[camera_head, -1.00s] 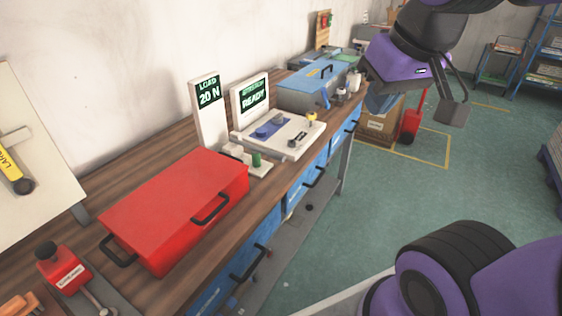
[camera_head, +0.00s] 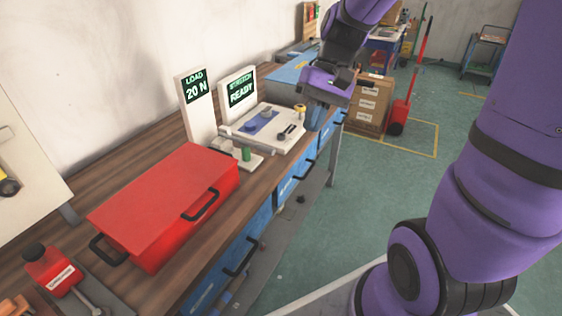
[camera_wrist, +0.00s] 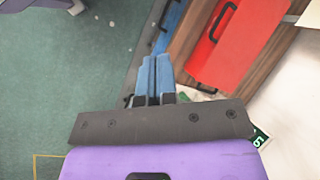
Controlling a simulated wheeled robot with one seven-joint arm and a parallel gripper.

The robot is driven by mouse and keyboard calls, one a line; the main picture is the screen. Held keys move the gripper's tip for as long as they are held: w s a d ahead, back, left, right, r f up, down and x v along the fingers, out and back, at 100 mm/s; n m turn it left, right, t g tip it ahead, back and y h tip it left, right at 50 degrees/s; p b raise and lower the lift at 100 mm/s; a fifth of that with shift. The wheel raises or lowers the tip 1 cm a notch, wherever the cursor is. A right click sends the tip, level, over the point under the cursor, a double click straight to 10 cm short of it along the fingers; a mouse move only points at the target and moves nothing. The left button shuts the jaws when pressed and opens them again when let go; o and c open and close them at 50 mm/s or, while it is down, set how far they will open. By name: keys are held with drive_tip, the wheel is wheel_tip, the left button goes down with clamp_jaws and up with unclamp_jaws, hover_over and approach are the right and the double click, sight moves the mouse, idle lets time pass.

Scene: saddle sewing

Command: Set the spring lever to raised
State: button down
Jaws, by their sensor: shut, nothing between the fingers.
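The white stitch machine (camera_head: 262,140) sits on the bench, with a screen (camera_head: 241,90) reading READY. On its top are a blue pad (camera_head: 259,122), a small black lever (camera_head: 289,131) near the front edge, and a yellow-topped knob (camera_head: 300,109). I cannot tell for sure which part is the spring lever, or its setting. My gripper (camera_head: 313,124) points down just right of the machine, by the bench's front edge, apart from the black lever. Its blue fingers (camera_wrist: 152,74) are together and empty in the wrist view. The lever is not clear there.
A red toolbox (camera_head: 165,200) lies on the near bench. A LOAD 20 N display (camera_head: 196,100) and a green-topped part (camera_head: 246,154) stand beside the machine. Blue drawers (camera_head: 295,178) run below. A blue case (camera_head: 292,74) is behind. The floor in front is open.

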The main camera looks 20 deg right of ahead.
drive_tip(key=w+d+f+m+t+y, duration=0.3)
drive_tip(key=w+f+m+t+y, duration=0.1)
drive_tip(key=f, duration=0.7)
drive_tip(key=w+d+f+m+t+y, duration=0.3)
drive_tip(key=w+f+m+t, duration=0.3)
drive_tip(key=f+m+t, duration=0.3)
drive_tip(key=w+d+f+m+t+y, duration=0.3)
drive_tip(key=w+f+m+t+y, duration=0.2)
drive_tip(key=f+m, duration=0.3)
wheel_tip(320, 180, down, 5)
drive_tip(key=shift+r+m+t, duration=0.2)
drive_tip(key=shift+m+t, duration=0.1)
drive_tip(key=shift+t, duration=0.6)
drive_tip(key=shift+a+r, duration=0.1)
drive_tip(key=x, duration=0.9)
drive_tip(key=shift+w+a+r, duration=0.2)
drive_tip(key=shift+r, duration=0.1)
